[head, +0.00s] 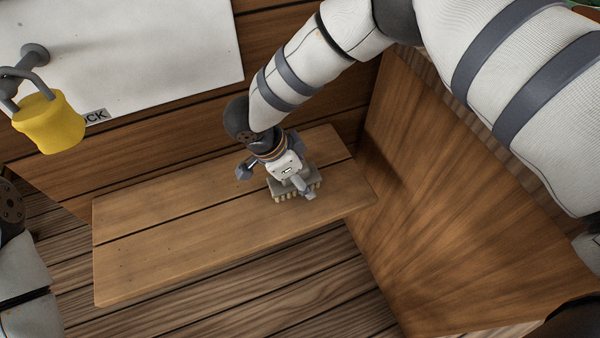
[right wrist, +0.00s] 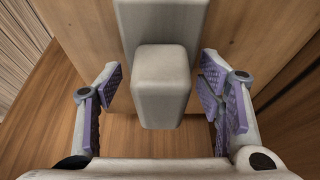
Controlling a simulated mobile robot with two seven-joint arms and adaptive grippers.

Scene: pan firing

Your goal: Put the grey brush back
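The grey brush (head: 313,182) lies on the wooden bench, its pale bristles showing along the lower edge. My right gripper (head: 278,181) is right above it and hides part of it. In the right wrist view, the brush's blocky grey handle (right wrist: 162,83) stands between the two purple-padded fingers of the right gripper (right wrist: 160,92). The fingers are open, with a gap on each side of the handle. Of my left arm only links show at the left edge of the head view; its gripper is out of the picture.
The bench (head: 160,235) is bare left of the brush. A tall wooden panel (head: 450,210) stands close on its right. A yellow padlock-shaped thing (head: 48,122) hangs on a hook before a white board (head: 150,50) at the upper left. Plank floor lies in front.

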